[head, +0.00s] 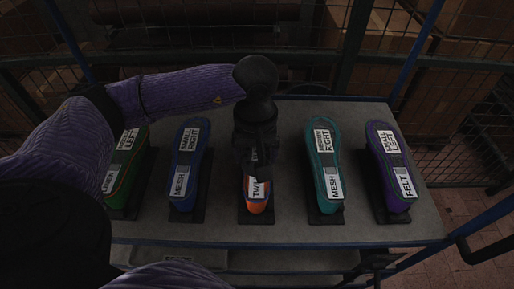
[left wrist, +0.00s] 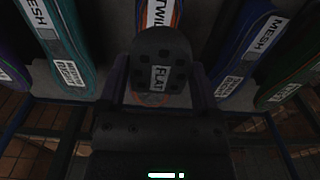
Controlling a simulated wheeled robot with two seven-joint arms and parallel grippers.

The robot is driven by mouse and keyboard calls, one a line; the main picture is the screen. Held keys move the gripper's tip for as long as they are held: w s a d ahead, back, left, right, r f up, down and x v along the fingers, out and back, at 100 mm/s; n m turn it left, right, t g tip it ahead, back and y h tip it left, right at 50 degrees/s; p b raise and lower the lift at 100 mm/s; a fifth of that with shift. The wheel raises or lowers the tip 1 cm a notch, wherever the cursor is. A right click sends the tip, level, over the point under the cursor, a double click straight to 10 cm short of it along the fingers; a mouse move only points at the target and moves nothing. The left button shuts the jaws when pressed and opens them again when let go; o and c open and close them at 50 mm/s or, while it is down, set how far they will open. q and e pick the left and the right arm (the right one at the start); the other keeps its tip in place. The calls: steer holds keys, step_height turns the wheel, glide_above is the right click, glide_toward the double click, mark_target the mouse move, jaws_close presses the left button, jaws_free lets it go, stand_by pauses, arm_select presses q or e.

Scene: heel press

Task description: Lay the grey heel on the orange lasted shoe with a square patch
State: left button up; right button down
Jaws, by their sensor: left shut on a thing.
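The orange lasted shoe (head: 257,208) stands on the middle stand of the table, with a white label starting "TWI". My left gripper (head: 258,160) is above it and hides most of it, so I cannot see a square patch. I cannot tell whether heel and shoe touch. My right gripper is not in view.
A blue shoe (head: 187,150) and a green shoe (head: 127,165) stand to the left. A teal shoe (head: 323,155) and a purple shoe (head: 390,155) stand to the right. All are on the grey table (head: 290,232), before a wire fence. The table's front strip is bare.

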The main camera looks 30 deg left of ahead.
arm_select(q)
step_height(320, 180, down, 8)
steer(key=b, duration=0.6)
steer(key=shift+w+f+b, duration=0.15)
steer(key=shift+f+b, duration=0.35)
steer(key=shift+b, duration=0.25)
stand_by(0.4)
steer(key=o, duration=1.1)
step_height(320, 180, up, 10)
steer(key=shift+p, duration=0.35)
